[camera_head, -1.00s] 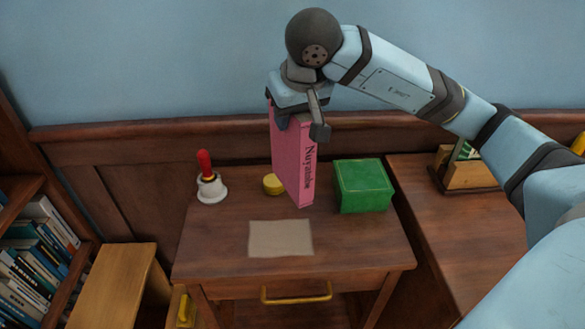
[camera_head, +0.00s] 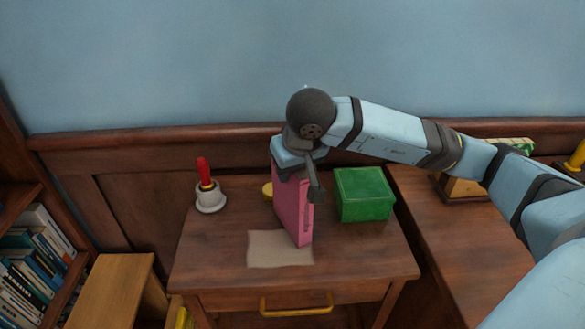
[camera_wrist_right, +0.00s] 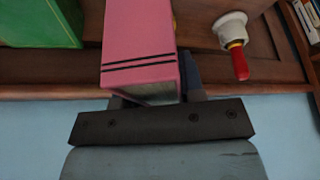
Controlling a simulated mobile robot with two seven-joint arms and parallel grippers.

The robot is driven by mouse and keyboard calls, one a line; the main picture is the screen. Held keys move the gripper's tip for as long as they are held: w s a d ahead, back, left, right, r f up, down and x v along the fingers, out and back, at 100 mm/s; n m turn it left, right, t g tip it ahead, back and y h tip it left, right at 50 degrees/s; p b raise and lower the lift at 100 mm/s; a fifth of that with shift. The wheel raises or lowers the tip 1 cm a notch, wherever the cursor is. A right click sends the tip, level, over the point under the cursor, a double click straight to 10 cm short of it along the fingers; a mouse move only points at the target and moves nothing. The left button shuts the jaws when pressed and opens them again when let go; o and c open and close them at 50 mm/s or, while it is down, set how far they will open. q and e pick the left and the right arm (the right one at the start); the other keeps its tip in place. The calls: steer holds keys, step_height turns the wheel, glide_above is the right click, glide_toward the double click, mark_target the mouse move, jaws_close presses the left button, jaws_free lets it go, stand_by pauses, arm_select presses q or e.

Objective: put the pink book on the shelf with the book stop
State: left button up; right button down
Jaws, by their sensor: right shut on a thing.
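The pink book (camera_head: 292,210) is upright in my right gripper (camera_head: 300,178), which is shut on its upper end. Its lower end is over or at the back right part of the beige sheet on the small table; I cannot tell whether it touches. In the right wrist view the pink book (camera_wrist_right: 140,50) runs out from between the fingers (camera_wrist_right: 155,102), with two dark lines across its spine. A bookcase (camera_head: 70,275) with several books is at the left edge; no book stop can be made out. My left gripper is not in view.
On the small table (camera_head: 220,272) are a red-handled bell (camera_head: 208,190), a green box (camera_head: 364,195) close right of the book, a yellow round thing (camera_head: 267,190) behind it and the beige sheet (camera_head: 270,252). A wooden stool (camera_head: 112,285) stands left. Another desk (camera_head: 440,235) is at right.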

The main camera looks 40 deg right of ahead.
steer(key=shift+f, duration=0.1)
steer(key=c, duration=1.2)
jaws_free()
steer(key=shift+f, duration=0.1)
steer(key=o, duration=0.5)
steer(key=shift+c, duration=0.2)
